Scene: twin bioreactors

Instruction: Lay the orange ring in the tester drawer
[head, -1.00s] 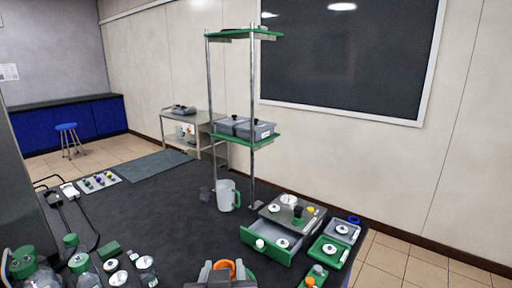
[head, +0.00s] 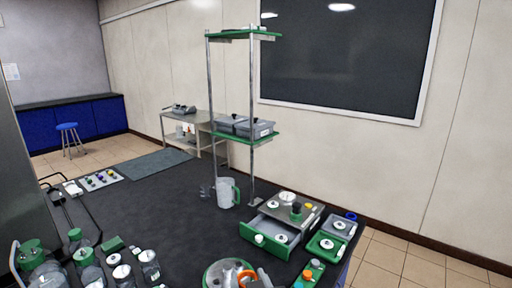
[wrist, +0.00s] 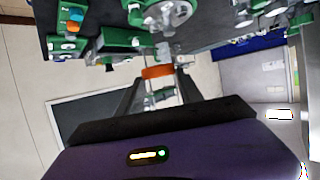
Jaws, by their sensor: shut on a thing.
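The orange ring (head: 246,275) is at the bottom edge of the head view, held by my gripper (head: 250,281), which is mostly cut off. In the wrist view the orange ring (wrist: 157,72) sits between the two fingers of my gripper (wrist: 158,82), which are shut on it. The tester (head: 291,210) stands on the dark bench with its green-fronted drawer (head: 262,239) pulled open toward me. A white-topped disc and a small white knob show at the drawer. The ring is in front of the drawer and apart from it.
A round green-rimmed device (head: 213,274) is just left of my gripper. Green trays (head: 327,245) and a green block with coloured knobs (head: 312,273) lie right of the drawer. A jug (head: 226,193) and shelf post stand behind. Several bottles crowd the front left; mid-bench is clear.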

